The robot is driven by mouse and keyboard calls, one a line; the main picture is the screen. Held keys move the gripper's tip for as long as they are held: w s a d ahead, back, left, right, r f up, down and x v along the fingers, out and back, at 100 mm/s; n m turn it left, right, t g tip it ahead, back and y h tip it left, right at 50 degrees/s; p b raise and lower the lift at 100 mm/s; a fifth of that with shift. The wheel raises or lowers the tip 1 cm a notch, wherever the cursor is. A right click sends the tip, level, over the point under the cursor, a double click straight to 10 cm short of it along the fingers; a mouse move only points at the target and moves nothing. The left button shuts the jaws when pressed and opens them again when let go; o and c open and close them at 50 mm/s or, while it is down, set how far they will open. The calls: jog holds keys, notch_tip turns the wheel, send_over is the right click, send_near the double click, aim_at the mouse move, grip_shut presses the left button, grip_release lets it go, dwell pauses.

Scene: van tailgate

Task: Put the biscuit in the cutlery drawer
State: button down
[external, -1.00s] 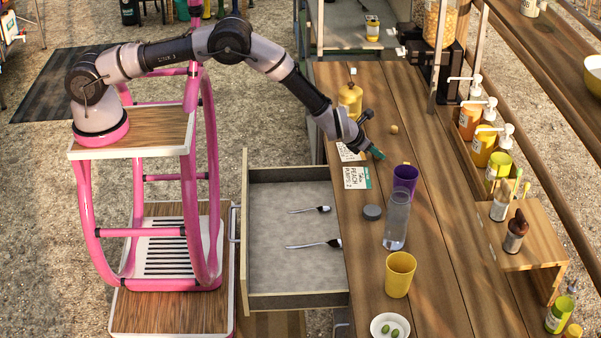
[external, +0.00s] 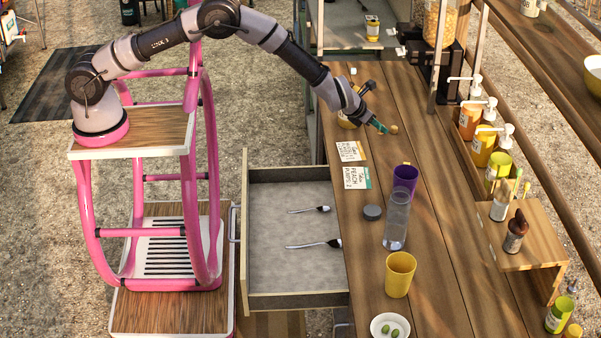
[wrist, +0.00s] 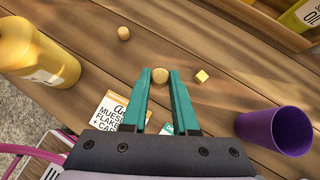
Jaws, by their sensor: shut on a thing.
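The biscuit (wrist: 159,75), small, round and tan, sits between the tips of my gripper's teal fingers in the wrist view. My gripper (wrist: 160,80) is shut on it. In the external view my gripper (external: 384,129) is low over the far part of the wooden counter, beyond the cards, and its fingers largely hide what they hold. The cutlery drawer (external: 247,230) is pulled open at the counter's left side. A spoon (external: 323,209) and a fork (external: 333,243) lie apart in it, with bare floor around them.
A small round tan thing (wrist: 124,33) and a yellow cube (wrist: 202,76) lie near my gripper. A yellow bottle (wrist: 40,55) is left, a purple cup (wrist: 275,130) right. Two cards (external: 356,177), a grey lid (external: 372,212), a clear glass (external: 396,222) and a yellow cup (external: 400,274) line the counter.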

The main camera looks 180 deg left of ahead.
notch_tip(320, 180, up, 5)
jog(key=s+d+f+n+g+h, duration=0.1)
jog(key=s+d+f+n+h, duration=0.15)
jog(key=d+n+h, duration=0.6)
jog(key=s+d+f+n+g+h, duration=0.2)
jog(key=d+f+n+h, duration=0.25)
jog(key=d+n, duration=0.65)
notch_tip(320, 180, up, 7)
jog(key=n+t+y, duration=0.6)
jog(key=n+t, duration=1)
jog(key=n, duration=1.4)
send_over(273, 222)
jog(key=s, duration=0.3)
jog(key=f, duration=3)
jog(key=shift+s+d+f, duration=0.15)
jog(key=shift+s+f, duration=0.05)
jog(key=shift+f, duration=0.05)
